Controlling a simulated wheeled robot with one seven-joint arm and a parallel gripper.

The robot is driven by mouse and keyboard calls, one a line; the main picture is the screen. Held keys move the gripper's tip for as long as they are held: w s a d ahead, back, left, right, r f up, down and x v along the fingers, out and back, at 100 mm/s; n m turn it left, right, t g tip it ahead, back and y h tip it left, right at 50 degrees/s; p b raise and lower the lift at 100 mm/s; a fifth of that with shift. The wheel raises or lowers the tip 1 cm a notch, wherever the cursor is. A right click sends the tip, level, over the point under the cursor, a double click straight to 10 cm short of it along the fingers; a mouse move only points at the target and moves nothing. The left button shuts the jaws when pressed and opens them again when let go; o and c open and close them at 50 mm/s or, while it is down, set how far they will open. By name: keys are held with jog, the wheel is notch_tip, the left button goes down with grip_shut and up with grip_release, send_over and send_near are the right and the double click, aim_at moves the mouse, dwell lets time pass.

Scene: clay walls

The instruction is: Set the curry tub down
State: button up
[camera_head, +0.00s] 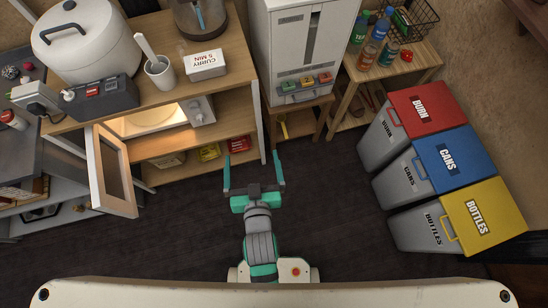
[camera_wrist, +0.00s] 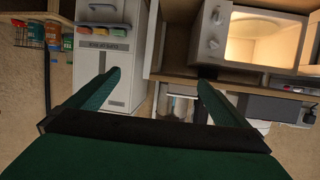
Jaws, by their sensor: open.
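The curry tub (camera_head: 206,65), a white box-shaped tub marked "CURRY 5 MIN", rests on the wooden counter top (camera_head: 228,40), right of a grey cup. My gripper (camera_head: 253,157) is open and empty, in front of the shelf unit and apart from the tub. In the wrist view my gripper (camera_wrist: 158,78) shows its two green fingers spread with nothing between them. I cannot make out the tub in the wrist view.
Below the counter, a lit microwave (camera_head: 196,112) has its door (camera_head: 113,172) swung open toward the floor. A rice cooker (camera_head: 84,42) and cup (camera_head: 160,72) stand on the counter. Bins (camera_head: 455,160) line the right; dark floor (camera_head: 330,215) between is clear.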

jog(key=s+d+r+h, duration=0.1)
jog(key=s+d, duration=0.2)
jog(key=s, duration=0.5)
jog(key=s+d+r+m+t+h, duration=0.1)
jog(key=s+d, duration=0.2)
jog(key=s, duration=0.6)
jog(key=shift+d+r, duration=0.2)
jog(key=shift+r, duration=0.15)
